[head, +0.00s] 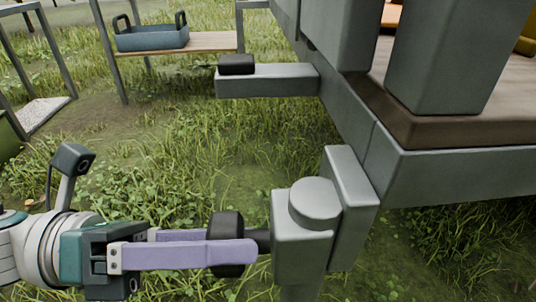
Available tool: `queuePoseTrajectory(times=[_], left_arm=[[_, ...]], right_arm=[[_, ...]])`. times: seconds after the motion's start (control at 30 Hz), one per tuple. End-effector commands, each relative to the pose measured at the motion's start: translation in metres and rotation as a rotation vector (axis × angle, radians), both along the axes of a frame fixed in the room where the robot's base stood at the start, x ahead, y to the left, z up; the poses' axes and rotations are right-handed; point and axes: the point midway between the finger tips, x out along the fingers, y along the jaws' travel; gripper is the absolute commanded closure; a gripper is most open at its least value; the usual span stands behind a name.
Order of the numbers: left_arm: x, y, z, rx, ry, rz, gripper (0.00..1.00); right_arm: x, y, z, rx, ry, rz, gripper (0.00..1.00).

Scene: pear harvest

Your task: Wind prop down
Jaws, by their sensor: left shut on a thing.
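The grey prop (298,243) is fixed to the corner of a grey trailer-like frame (450,180) at the lower middle. It has a round cap on top, and its leg runs down out of the bottom of the picture. A dark crank handle (228,222) sticks out from its left side on a short dark shaft. My left gripper (236,248) comes in from the left with pale purple fingers. It is shut on the dark handle, and the fingers partly hide it. The foot of the prop is out of view. My right gripper is not in view.
A grey arm with a black block (236,64) juts left from the frame. A blue-grey tray (152,38) with black handles stands on a wooden bench (205,43) at the back left. A metal stand is at the far left. Grass lies between.

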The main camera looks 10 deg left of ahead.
Motion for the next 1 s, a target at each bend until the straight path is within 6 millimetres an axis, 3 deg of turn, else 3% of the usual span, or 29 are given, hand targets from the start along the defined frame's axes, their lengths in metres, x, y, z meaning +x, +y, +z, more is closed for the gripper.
queuePoseTrajectory(times=[1.0], left_arm=[[0.000,0.000,0.002,-0.298,0.917,0.001,0.90]], right_arm=[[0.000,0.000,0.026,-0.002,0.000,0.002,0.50]])
